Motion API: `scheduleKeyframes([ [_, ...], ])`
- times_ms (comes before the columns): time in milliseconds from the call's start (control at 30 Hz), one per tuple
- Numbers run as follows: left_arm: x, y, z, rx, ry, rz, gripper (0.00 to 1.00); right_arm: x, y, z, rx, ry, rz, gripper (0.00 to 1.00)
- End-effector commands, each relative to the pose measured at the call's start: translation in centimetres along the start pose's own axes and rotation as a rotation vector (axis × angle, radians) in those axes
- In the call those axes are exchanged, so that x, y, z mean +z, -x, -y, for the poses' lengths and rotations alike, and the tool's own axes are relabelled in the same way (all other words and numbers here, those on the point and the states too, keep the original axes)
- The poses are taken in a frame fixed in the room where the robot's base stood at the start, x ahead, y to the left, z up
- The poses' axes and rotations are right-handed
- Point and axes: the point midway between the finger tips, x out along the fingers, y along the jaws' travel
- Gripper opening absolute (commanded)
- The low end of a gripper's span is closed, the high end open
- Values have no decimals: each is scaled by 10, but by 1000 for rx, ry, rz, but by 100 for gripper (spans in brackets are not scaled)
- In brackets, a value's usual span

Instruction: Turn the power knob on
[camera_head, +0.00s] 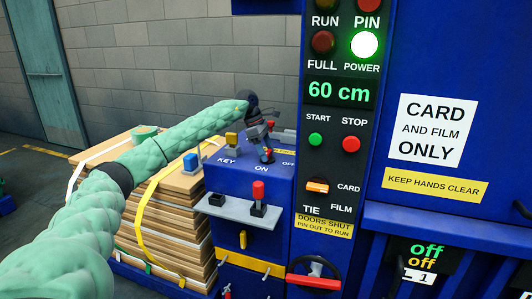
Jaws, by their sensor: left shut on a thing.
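The power knob (267,156) stands on top of the blue control box (240,178), between the printed words ON and OFF. It is small and partly hidden by my left gripper (266,141), which reaches down over it from the far side of the box. The gripper is shut on the knob. Which way the knob points is hard to tell at this size. My right gripper is not in view.
A yellow key (231,140) stands by the KEY label. A red-topped lever (258,192) rises from a grey shelf (240,211). START (315,140) and STOP (352,144) buttons sit right. Strapped cardboard (170,215) stands left, beneath my left arm.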

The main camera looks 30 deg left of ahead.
Motion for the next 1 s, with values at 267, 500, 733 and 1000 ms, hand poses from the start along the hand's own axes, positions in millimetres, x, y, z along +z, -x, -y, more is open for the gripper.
scheduleKeyframes([
  [267,0,1,-1,-18,-47,0,39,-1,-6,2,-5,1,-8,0],
  [500,0,2,-1,-19,-51,0,39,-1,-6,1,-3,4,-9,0],
  [733,0,2,-1,-19,-51,0,75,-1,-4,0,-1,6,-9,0],
  [1000,0,1,0,-20,-50,0,84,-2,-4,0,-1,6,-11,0],
])
